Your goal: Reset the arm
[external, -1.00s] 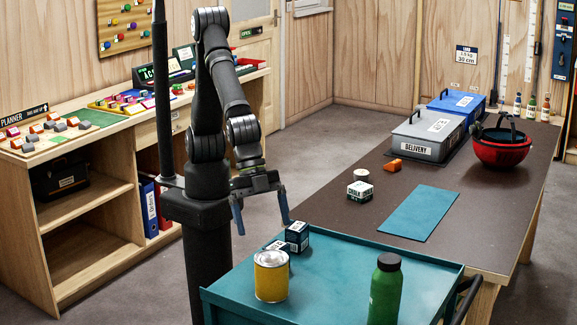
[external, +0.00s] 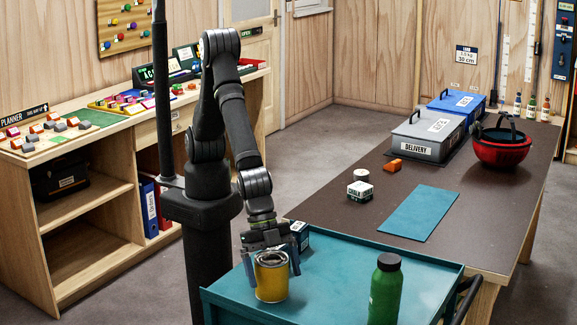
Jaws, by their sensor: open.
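My gripper (external: 272,270) is low over the teal cart at the left. Its two fingers stand apart on either side of the upper part of a yellow tin (external: 271,283) with a grey lid. Whether the fingers touch the tin cannot be told. The tin stands upright on the cart top (external: 335,285). A dark chalk box (external: 300,235) stands just behind the gripper and is partly hidden by it.
A green bottle (external: 386,290) stands on the cart's right part.

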